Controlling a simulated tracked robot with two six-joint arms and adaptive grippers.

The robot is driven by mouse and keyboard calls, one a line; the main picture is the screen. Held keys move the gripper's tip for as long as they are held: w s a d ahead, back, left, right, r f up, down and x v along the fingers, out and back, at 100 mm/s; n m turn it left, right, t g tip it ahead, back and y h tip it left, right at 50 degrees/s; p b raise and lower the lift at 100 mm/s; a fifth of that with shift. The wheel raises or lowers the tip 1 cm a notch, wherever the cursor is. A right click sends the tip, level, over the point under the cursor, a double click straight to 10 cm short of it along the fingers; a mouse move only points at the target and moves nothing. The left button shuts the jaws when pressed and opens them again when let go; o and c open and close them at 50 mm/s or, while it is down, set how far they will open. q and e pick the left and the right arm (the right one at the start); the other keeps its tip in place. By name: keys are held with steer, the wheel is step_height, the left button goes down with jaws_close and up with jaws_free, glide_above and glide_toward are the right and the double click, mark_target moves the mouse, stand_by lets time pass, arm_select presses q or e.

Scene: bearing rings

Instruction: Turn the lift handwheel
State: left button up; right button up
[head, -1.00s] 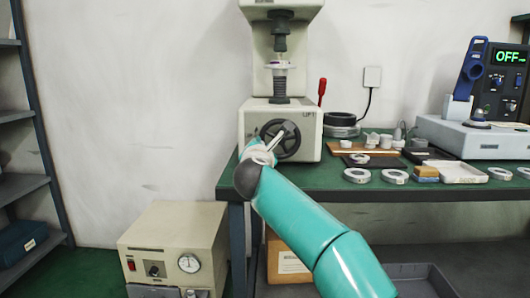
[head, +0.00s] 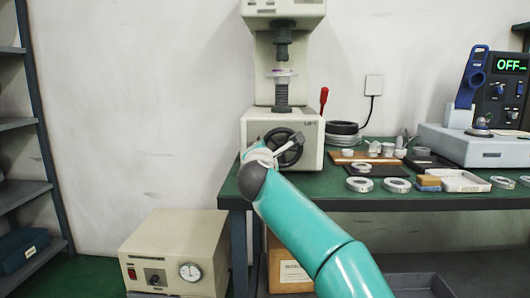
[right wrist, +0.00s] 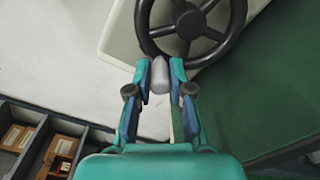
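The black lift handwheel (head: 294,154) is on the front of the pale testing machine (head: 311,132), below the LIFT label. In the right wrist view the handwheel (right wrist: 184,20) shows its spokes and hub, and its grey handle (right wrist: 160,76) stands at the rim. My right gripper (right wrist: 160,66) has one finger on each side of this handle and appears closed on it. In the head view my teal right arm reaches the wheel's lower left, and the fingertips are hidden. A small stage (head: 281,73) with something on it sits on the lift screw under the indenter. My left gripper is out of view.
The green bench (head: 330,193) holds several metal rings, a wooden board (head: 340,157) and a white tray (head: 458,181) to the right. A red-handled tool (head: 323,98) stands beside the machine. A beige gauge box (head: 175,245) stands below left. The wall side left of the machine is clear.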

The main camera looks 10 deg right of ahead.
steer(key=o, duration=0.4)
steer(key=shift+s, duration=0.15)
steer(key=v, duration=1.1)
steer(key=shift+s+a, duration=0.15)
steer(key=shift+s, duration=0.15)
